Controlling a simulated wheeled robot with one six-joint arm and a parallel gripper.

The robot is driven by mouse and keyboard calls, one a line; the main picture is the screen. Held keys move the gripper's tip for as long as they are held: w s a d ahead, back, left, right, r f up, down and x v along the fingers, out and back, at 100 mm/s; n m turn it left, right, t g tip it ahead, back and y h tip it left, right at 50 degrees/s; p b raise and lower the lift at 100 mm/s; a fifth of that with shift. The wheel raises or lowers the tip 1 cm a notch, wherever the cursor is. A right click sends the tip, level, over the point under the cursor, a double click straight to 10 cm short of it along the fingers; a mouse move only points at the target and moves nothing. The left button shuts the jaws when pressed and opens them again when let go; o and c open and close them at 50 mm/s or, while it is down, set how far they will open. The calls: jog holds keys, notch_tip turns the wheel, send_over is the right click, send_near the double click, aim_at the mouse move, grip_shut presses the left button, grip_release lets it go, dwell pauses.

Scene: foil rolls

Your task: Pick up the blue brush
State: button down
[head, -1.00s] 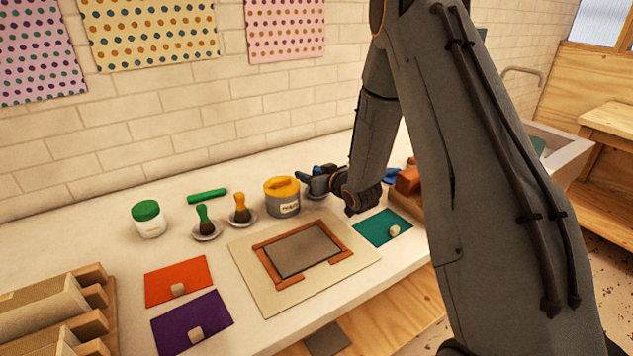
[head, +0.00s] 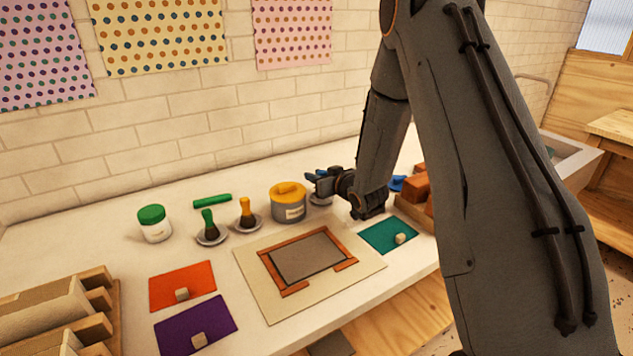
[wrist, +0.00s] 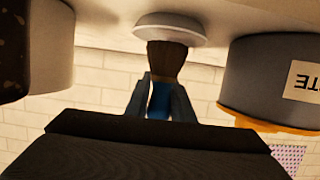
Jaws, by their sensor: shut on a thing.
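The blue brush (wrist: 161,98) shows in the wrist view with its blue handle between my fingers and its dark brown bristles toward a small white dish (wrist: 169,30). The bristles meet or overlap the dish in that view; I cannot tell whether they touch. My gripper (wrist: 160,92) is shut on the blue handle. In the head view my gripper (head: 318,180) is at the back of the counter, just right of the grey paste tub (head: 289,208). It hides most of the brush and the dish there.
The paste tub with a yellow lid is close beside my gripper. Green and yellow brushes (head: 246,211) stand in dishes to the left, near a green-lidded jar (head: 154,224). A framed board (head: 310,260) lies in front. A teal sheet (head: 385,237) lies front right.

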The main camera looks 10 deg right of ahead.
notch_tip(320, 180, up, 9)
jog(key=b, duration=0.2)
jog(key=shift+f, duration=0.15)
dwell(1.7)
